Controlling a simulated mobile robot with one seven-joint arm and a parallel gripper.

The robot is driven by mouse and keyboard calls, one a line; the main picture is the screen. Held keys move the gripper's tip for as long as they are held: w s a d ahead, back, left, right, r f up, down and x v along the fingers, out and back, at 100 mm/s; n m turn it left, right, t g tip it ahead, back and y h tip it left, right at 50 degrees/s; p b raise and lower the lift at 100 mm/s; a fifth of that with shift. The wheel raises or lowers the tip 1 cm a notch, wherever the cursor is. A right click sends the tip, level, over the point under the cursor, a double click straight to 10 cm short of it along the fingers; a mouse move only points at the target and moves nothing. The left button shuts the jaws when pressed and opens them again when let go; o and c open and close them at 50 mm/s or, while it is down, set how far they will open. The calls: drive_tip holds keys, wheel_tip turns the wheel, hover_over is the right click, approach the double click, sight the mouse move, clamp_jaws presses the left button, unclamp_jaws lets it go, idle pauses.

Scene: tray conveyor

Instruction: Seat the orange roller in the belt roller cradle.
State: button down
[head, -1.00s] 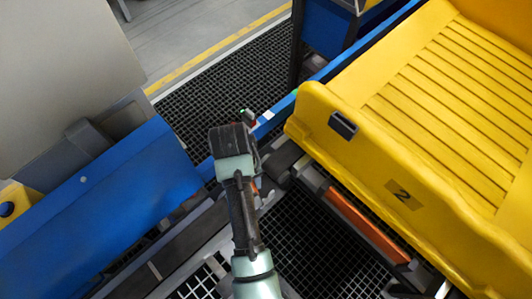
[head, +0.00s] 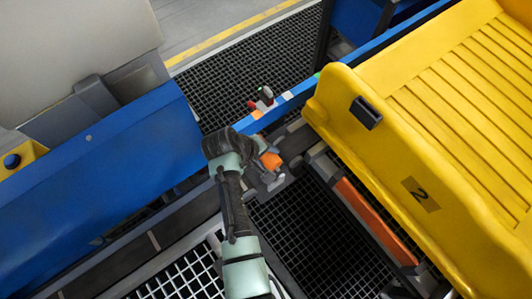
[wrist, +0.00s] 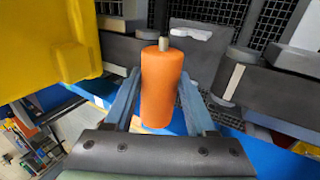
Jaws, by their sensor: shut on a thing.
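The orange roller (wrist: 161,85) is between the two fingers of my gripper (wrist: 160,100) in the wrist view, which are shut on it. In the head view only part of the roller (head: 270,160) shows beside my gripper, above the gap in the belt line. I cannot clearly make out the belt roller cradle; grey bracket-like parts (head: 273,182) lie just below the roller in the head view. Whether the roller touches anything there cannot be told.
A blue side panel (head: 95,170) lies to the left. A blue rail with a small red and green device (head: 262,100) runs behind. Dark grating (head: 310,235) covers the floor.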

sight(266, 164)
drive_tip(key=shift+f+b, duration=2)
drive_tip(key=shift+f, duration=0.9)
drive_tip(key=shift+f+b, duration=1.6)
drive_tip(key=shift+f, duration=0.95)
drive_tip(key=shift+c, duration=1.7)
unclamp_jaws()
drive_tip(key=shift+o, duration=1)
drive_tip(key=shift+s, duration=0.1)
drive_tip(key=p+v, duration=0.2)
drive_tip(key=v, duration=1.1)
